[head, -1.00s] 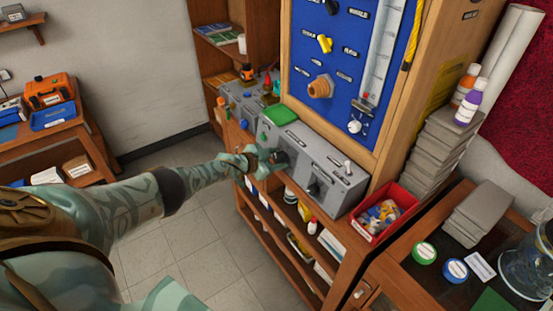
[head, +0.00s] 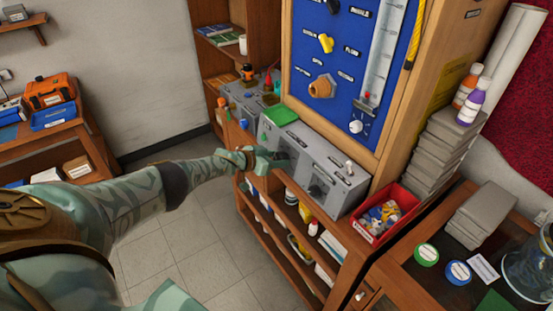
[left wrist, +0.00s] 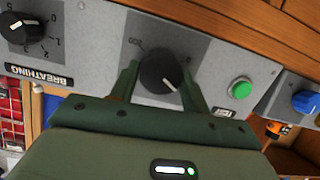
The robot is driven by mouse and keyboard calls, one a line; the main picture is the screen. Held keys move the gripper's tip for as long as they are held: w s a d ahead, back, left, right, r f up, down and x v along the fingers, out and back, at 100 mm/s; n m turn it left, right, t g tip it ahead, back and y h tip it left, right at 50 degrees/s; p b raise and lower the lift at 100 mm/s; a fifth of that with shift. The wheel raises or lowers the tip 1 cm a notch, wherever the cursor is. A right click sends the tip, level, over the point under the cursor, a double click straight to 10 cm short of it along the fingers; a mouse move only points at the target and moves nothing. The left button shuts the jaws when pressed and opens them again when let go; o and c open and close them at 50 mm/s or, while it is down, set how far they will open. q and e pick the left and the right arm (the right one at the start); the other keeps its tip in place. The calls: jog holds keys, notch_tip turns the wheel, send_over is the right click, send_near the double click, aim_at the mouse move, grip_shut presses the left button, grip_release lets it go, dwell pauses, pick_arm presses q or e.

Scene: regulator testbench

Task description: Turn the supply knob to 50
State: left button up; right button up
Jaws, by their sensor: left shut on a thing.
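The supply knob (left wrist: 160,70) is a round black dial on the grey panel, between the two fingers of my left gripper (left wrist: 158,82) in the left wrist view. The fingers are shut on its sides. Its white pointer mark is toward the lower right of that picture. The scale is mostly hidden; a "200" mark shows at the upper left. In the head view my left gripper (head: 272,160) is at the front of the grey console (head: 312,152) and hides most of the knob. My right gripper is not in view.
The breathing knob (left wrist: 28,28) sits beside the held knob. A green button (left wrist: 240,88) and a blue knob (left wrist: 305,101) are on the other side. A blue gauge board (head: 345,75) rises behind the console. A red bin (head: 386,215) stands at its right end.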

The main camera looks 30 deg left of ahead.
pick_arm(q)
jog(key=shift+f, duration=0.1)
jog(key=o, duration=1)
jog(key=shift+s+a+r+p, duration=0.15)
jog(key=shift+s+r+p, duration=0.2)
jog(key=shift+p, duration=0.2)
jog(key=p+v, duration=0.8)
jog(key=v, duration=0.7)
jog(key=shift+s+a, duration=0.2)
jog(key=shift+a, duration=0.05)
